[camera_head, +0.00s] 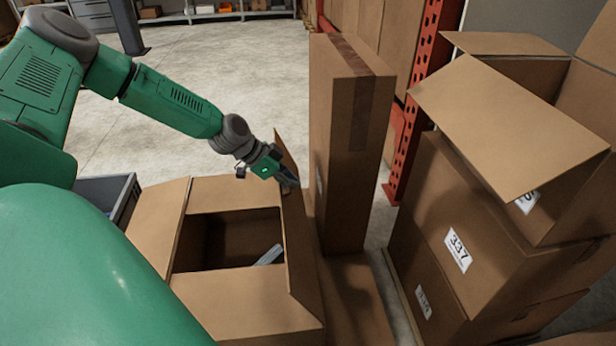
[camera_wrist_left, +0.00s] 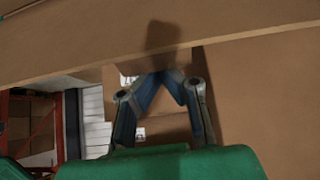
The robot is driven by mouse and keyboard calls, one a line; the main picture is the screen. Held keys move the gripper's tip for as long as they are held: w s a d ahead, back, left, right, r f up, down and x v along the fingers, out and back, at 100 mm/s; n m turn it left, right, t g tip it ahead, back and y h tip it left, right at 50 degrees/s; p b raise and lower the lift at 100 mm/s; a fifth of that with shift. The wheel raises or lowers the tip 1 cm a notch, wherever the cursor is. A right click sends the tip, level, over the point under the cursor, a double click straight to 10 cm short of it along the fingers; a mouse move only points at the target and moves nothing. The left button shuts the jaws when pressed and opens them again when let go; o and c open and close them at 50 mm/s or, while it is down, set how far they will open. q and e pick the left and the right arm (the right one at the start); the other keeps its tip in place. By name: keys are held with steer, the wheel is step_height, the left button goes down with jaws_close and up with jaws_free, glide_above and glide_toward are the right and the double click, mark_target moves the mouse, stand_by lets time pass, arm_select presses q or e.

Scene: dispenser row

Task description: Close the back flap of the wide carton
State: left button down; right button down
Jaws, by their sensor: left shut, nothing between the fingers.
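The wide carton (camera_head: 222,243) stands open at the lower middle of the head view. Its left flap (camera_head: 157,226) leans outward, and its far flap (camera_head: 237,188) and near flap (camera_head: 240,297) lie roughly flat. Its right flap (camera_head: 297,245) stands steeply up. My left gripper (camera_head: 288,181) is shut and empty at the upper part of this right flap; I cannot tell whether it touches. In the left wrist view its fingers (camera_wrist_left: 166,76) meet in front of brown cardboard (camera_wrist_left: 250,95). My right gripper is not in view.
A grey item (camera_head: 268,255) lies inside the carton. A tall narrow box (camera_head: 340,150) stands close to the right of it. Stacked cartons (camera_head: 450,215) with an open top stand further right, by a red rack post (camera_head: 412,110). A grey bin (camera_head: 110,190) is at left.

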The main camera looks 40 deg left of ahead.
arm_select(q)
steer(key=s+a+f+b, duration=0.4)
steer(key=s+a+f, duration=0.1)
steer(key=f, duration=0.3)
steer(key=s+a+f+b, duration=0.5)
steer(key=s+f, duration=0.2)
steer(key=f, duration=0.2)
steer(key=shift+s+a, duration=0.15)
stand_by(0.3)
